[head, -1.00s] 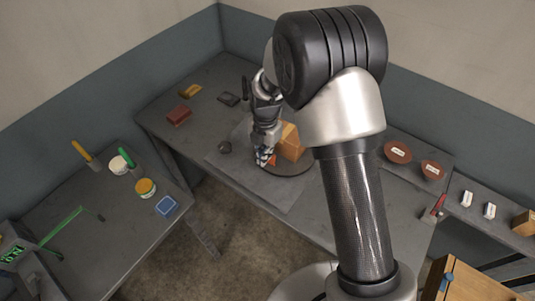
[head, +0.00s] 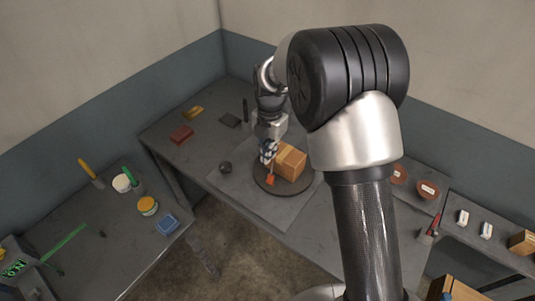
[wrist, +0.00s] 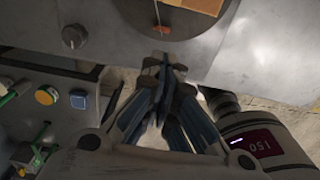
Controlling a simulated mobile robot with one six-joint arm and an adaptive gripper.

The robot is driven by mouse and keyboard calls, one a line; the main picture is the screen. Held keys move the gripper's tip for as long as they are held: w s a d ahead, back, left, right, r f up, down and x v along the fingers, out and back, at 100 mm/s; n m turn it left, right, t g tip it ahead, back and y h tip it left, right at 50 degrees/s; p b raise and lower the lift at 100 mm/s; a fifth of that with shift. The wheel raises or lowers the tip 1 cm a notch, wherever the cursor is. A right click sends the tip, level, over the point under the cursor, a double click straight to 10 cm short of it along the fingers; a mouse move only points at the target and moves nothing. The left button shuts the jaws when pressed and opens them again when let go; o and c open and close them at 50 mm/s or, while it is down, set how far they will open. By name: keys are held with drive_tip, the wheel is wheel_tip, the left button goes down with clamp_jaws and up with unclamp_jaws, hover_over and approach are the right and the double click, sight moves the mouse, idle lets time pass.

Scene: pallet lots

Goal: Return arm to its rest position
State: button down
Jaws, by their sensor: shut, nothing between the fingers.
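My gripper (head: 268,152) is above the worktable, over the left edge of a dark round turntable (head: 262,184). In the wrist view my gripper (wrist: 163,62) has its fingers together with nothing between them. A cardboard box (head: 290,163) stands on the turntable, just right of my gripper in the head view. A small orange piece (head: 270,179) shows at the box's near left side. The box's edge also shows at the top of the wrist view (wrist: 195,5). I cannot tell the exact height of my gripper over the table.
A dark knob (head: 225,168) is left of the turntable on a grey sheet. A red block (head: 181,134), a yellow piece (head: 193,112) and a dark flat item (head: 230,120) lie farther back. The left table holds jars, including a yellow-lidded one (head: 148,205), and a blue pad (head: 167,224).

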drive_tip(key=s+d+r+m+t+b, duration=0.1)
drive_tip(key=s+d+r+m, duration=0.3)
drive_tip(key=s+r+m, duration=0.25)
drive_tip(key=s+d+r+m+t+b, duration=0.1)
drive_tip(key=s+d+r+m, duration=0.2)
drive_tip(key=s+r+m, duration=0.35)
drive_tip(key=s+d+r+m+t+b, duration=0.1)
drive_tip(key=s+d+m, duration=0.1)
drive_tip(key=s+m, duration=0.5)
drive_tip(key=s+d+r+m+t+b, duration=0.1)
drive_tip(key=s+d+m+t, duration=0.1)
drive_tip(key=s+m, duration=0.6)
drive_tip(key=shift+s+d+b, duration=0.35)
drive_tip(key=shift+s, duration=0.5)
